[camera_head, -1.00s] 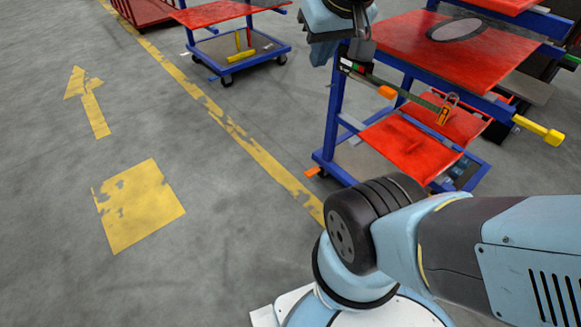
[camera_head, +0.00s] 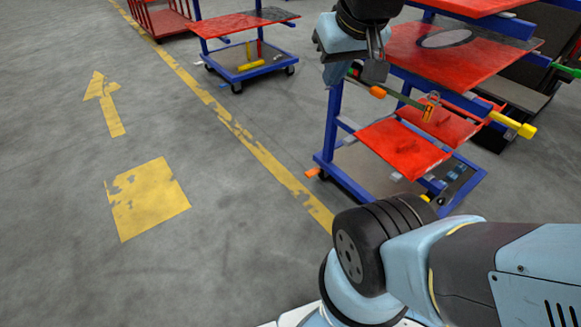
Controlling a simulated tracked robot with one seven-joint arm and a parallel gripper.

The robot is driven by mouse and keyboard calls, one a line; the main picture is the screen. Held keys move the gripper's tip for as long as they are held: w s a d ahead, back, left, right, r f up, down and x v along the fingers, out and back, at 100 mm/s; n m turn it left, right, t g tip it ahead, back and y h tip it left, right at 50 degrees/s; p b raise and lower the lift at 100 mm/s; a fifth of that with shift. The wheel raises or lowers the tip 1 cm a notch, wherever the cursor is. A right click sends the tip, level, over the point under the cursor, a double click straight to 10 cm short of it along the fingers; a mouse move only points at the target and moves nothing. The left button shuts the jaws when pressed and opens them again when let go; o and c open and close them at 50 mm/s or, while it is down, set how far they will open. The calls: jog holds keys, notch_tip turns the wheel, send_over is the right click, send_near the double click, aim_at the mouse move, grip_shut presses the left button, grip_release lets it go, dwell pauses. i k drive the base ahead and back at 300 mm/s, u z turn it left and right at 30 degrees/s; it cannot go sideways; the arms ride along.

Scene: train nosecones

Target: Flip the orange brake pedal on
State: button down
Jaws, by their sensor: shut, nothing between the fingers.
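A small orange pedal (camera_head: 311,172) sticks out at the lower left corner of the near blue cart (camera_head: 329,130), close to the floor by a caster. It looks like the brake pedal; its exact tilt is too small to tell. My gripper (camera_head: 375,72) is at the cart's upper left, well above and to the right of this pedal. Its dark fingers are shut and empty, pointing down. They are just above the orange end (camera_head: 378,91) of a bar on the cart and appear apart from it. The far side of the cart's base is partly hidden.
A yellow-ended bar (camera_head: 518,127) sticks out right. Another blue cart (camera_head: 245,68) stands behind left. The grey floor with yellow markings (camera_head: 148,198) is open on the left.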

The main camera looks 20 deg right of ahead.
aim_at(310, 173)
jog(key=z, duration=0.3)
jog(key=i, duration=0.95)
jog(key=u, duration=0.2)
